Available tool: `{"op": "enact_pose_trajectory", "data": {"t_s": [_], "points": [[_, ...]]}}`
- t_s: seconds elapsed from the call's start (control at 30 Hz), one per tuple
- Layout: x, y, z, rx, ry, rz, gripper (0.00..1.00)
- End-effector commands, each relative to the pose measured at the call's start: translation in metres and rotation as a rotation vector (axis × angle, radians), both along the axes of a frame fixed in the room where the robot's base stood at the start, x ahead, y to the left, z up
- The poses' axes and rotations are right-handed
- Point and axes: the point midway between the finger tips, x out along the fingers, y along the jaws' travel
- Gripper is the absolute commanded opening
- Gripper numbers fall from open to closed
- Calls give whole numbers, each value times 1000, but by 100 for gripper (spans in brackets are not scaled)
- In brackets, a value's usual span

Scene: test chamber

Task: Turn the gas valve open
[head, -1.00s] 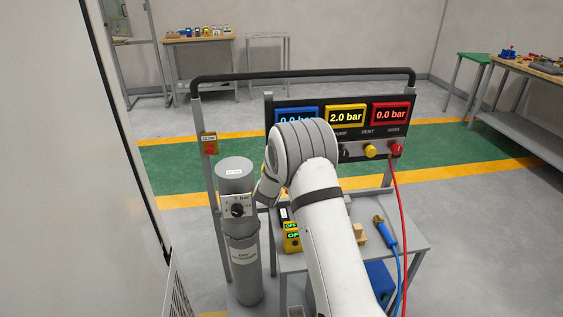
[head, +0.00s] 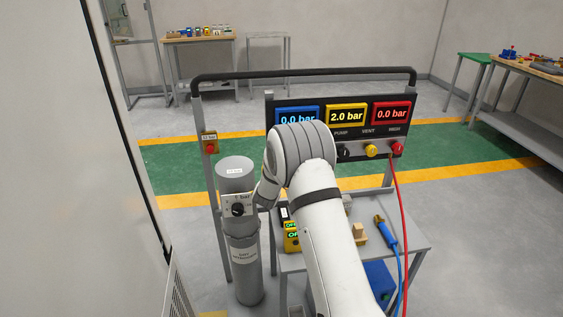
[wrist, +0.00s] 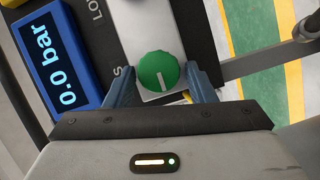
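A round green knob (wrist: 158,72) with a pale pointer line sits on a light plate in the wrist view. The letter "S" shows beside it, but the rest of its label is hidden, so I cannot confirm that it is the gas valve. My gripper (wrist: 163,75) is open, with one blue finger on each side of the knob and narrow gaps visible. The pointer line points toward my gripper's palm. In the head view my arm hides the gripper and green knob.
A blue display (wrist: 62,60) reads 0.0 bar beside the knob. The panel (head: 402,103) carries yellow and red displays, with black, yellow and red knobs below. A grey cylinder (head: 247,282) with a regulator dial (head: 238,210) stands left of my arm. A red hose (head: 399,215) hangs right.

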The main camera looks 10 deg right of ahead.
Motion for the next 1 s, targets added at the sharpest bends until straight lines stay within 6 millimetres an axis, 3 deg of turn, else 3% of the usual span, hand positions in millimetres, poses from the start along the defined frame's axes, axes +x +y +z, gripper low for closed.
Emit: {"op": "enact_pose_trajectory", "data": {"t_s": [0.1, 0.37, 0.8, 1.0], "points": [[0, 0, 0, 1, 0, -1, 59], [-2, 0, 0, 1, 0, -1, 59], [-61, 25, 5, 1, 0, 1, 59], [-72, 29, 7, 1, 0, -1, 59]]}}
